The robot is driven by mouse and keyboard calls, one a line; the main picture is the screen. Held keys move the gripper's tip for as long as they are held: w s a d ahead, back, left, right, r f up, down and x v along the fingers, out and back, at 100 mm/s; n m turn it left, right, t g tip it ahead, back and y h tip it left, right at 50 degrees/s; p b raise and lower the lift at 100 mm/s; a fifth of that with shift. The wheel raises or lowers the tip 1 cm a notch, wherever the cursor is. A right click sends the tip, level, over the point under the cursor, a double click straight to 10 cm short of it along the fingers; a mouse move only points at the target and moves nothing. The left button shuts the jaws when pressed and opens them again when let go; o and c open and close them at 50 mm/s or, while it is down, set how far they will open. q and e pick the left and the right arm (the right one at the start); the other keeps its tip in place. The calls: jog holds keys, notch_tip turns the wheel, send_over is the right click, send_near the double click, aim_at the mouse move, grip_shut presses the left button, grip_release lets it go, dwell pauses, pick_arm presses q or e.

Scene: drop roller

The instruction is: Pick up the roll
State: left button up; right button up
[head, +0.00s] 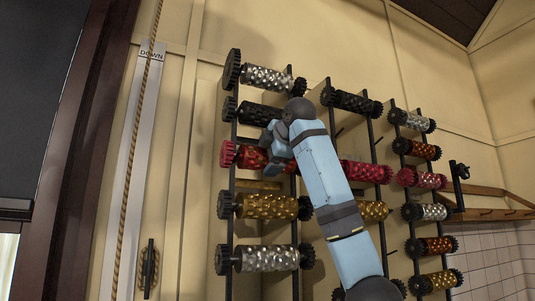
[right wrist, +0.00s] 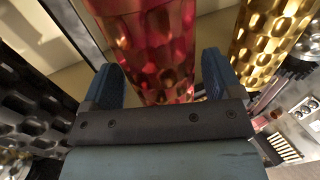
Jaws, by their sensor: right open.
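A shiny red roll (head: 247,157) with a red gear-like end hangs in the left column of the wall rack. In the right wrist view the red roll (right wrist: 155,50) fills the space between my two blue fingers. My right gripper (head: 272,163) is open at this roll, with one finger on each side; it also shows in the right wrist view (right wrist: 160,80). I cannot tell whether the fingers touch it. My forearm and gripper hide the roll's right part in the head view. My left gripper is not in view.
Black posts hold more rolls: a black roll (head: 262,113) above, a gold roll (head: 270,206) and a silver roll (head: 268,258) below. More columns of rolls stand to the right. A rope (head: 135,130) hangs at the left by a DOWN sign (head: 152,53).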

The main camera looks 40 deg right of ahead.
jog(key=shift+x, duration=0.8)
jog(key=shift+w+d+f, duration=0.15)
jog(key=shift+w+f, duration=0.05)
jog(key=shift+w, duration=0.15)
jog(key=shift+s, duration=0.2)
jog(key=shift+s+r, duration=0.15)
jog(key=shift+c, duration=1.3)
jog(key=shift+s, duration=0.1)
jog(key=c, duration=0.4)
grip_shut()
jog(key=shift+r, duration=0.1)
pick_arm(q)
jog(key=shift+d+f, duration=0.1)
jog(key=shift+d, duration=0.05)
